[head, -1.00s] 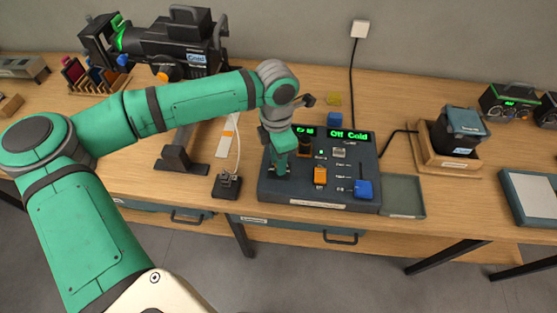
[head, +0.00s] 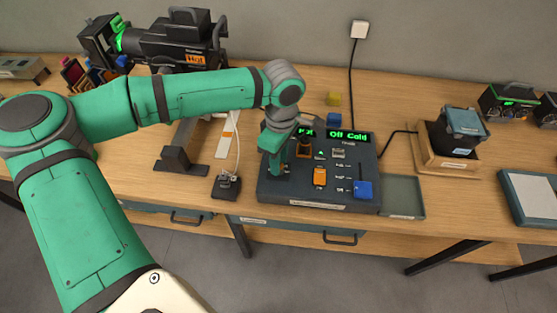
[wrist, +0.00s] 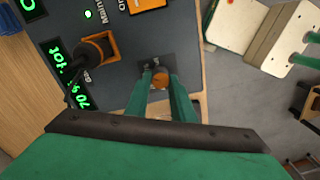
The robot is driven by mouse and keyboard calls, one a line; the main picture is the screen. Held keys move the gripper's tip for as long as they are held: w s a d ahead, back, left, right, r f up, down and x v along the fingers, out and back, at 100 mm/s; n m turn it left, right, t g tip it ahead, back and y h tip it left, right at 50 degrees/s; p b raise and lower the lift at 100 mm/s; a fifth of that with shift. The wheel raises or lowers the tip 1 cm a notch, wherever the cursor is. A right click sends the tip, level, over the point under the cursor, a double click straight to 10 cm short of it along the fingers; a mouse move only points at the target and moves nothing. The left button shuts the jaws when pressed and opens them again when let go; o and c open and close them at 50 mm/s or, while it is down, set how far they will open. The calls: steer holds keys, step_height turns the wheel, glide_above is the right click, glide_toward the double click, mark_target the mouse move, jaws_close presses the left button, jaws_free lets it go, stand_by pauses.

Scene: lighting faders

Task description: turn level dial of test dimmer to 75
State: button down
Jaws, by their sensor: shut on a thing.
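The test dimmer is a dark blue-grey panel (head: 300,195) on the wooden bench, with green displays along its back edge. My gripper (head: 276,174) points down at its left side. In the wrist view, my gripper's two green fingers (wrist: 160,82) are shut on a small orange-topped dial (wrist: 159,79), which I take as the level dial. It is mostly hidden by my gripper in the head view. The display (wrist: 70,80) in the wrist view shows "Hot" and what looks like 70 %, tilted and hard to read.
An orange-and-black control (head: 304,147) stands close to my gripper. An orange switch (head: 320,177) and a blue knob (head: 363,188) sit to the right. The black lamp (head: 165,45) behind has an orange "Hot" label. A shallow tray (head: 402,205) adjoins the panel.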

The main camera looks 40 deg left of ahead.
steer(key=shift+m, duration=0.9)
steer(key=c, duration=1.5)
jaws_free()
steer(key=r, duration=1)
steer(key=shift+w+r, duration=0.25)
steer(key=shift+r, duration=0.15)
